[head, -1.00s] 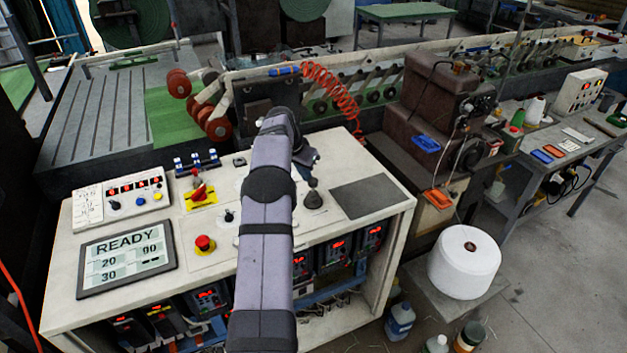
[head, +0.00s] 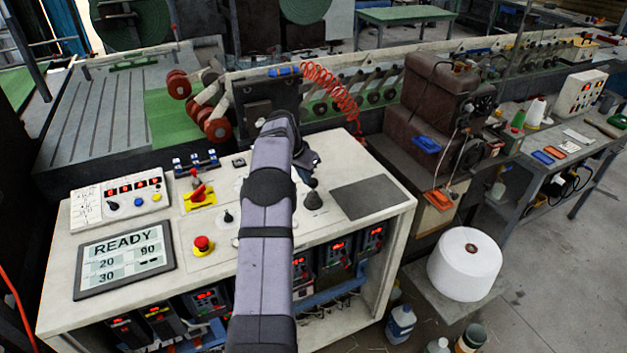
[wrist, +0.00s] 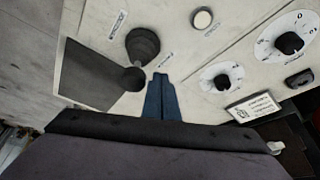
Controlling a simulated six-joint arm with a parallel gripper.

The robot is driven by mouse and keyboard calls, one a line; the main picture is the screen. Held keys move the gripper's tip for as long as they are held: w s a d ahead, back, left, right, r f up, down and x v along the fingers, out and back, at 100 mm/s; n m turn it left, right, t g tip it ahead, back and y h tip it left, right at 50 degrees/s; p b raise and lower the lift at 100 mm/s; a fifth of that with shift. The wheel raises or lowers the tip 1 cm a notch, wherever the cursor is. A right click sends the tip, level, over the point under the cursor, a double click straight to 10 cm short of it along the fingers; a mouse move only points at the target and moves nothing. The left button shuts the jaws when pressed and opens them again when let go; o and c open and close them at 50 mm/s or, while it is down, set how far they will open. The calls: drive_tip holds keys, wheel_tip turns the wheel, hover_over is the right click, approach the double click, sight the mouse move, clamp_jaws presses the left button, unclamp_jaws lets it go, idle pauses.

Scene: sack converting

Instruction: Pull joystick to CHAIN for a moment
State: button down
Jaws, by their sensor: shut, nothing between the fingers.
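The joystick is a dark lever on a ribbed rubber boot (head: 314,200) on the white console top, just right of my arm. In the wrist view its boot (wrist: 143,45) is at upper centre-left, and its round black knob (wrist: 132,78) overlaps the edge of a dark panel. My gripper shows as two blue fingers (wrist: 161,78) pressed together and empty. The tips are just right of the knob in that view; I cannot tell whether they touch it. In the head view my arm hides most of the gripper. Small labels beside the boot are unreadable.
Rotary dials (wrist: 289,43) and a pale round button (wrist: 202,19) are near the joystick. A red emergency stop (head: 203,244), a red switch on a yellow plate (head: 199,195) and a READY display (head: 124,257) stand to the left. The dark flat panel (head: 365,197) is clear.

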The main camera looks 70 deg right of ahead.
drive_tip(key=shift+s+a+b, duration=0.95)
drive_tip(key=shift+s+b, duration=0.1)
drive_tip(key=shift+b, duration=0.7)
idle(2.3)
drive_tip(key=shift+w+p, duration=0.1)
drive_tip(key=shift+p, duration=0.2)
drive_tip(key=shift+w+d+r+p, duration=0.1)
drive_tip(key=shift+w+d+p, duration=0.45)
drive_tip(key=shift+p, duration=0.6)
drive_tip(key=shift+w+d+p, duration=0.6)
drive_tip(key=shift+d+p, duration=0.05)
drive_tip(key=shift+p, duration=0.85)
drive_tip(key=shift+w+d+p, duration=0.5)
drive_tip(key=shift+w+p, duration=0.1)
drive_tip(key=shift+p, duration=1)
wheel_tip(320, 180, up, 8)
drive_tip(key=p, duration=0.6)
